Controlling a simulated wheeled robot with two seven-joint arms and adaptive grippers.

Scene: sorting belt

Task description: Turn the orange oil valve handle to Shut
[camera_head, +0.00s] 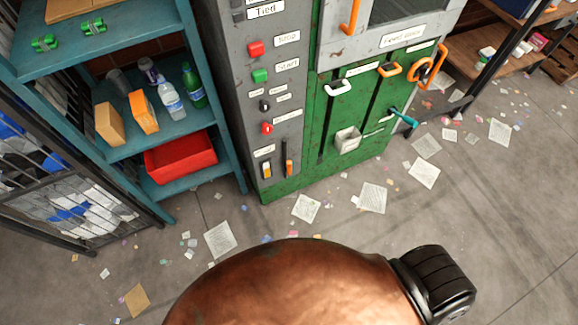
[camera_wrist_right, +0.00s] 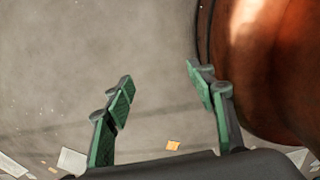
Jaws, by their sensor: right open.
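Several orange parts show on the green and grey machine (camera_head: 322,165) in the head view. A round orange handle (camera_head: 429,66) is at its upper right edge. A small orange lever (camera_head: 289,168) is low on the grey panel, and an orange pull handle (camera_head: 389,69) is on the green front. The small labels are too blurred to tell which one is the oil valve. My right gripper (camera_wrist_right: 160,83) is open and empty over the floor in the right wrist view, with green pads apart. No gripper touches the machine. My left gripper is not in view.
A teal shelf (camera_head: 119,151) with bottles, boxes and a red bin (camera_head: 181,160) stands left of the machine. A wire cage (camera_head: 60,200) is at far left. A wooden-shelved rack (camera_head: 490,60) is at upper right. Scattered papers lie on the open floor.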

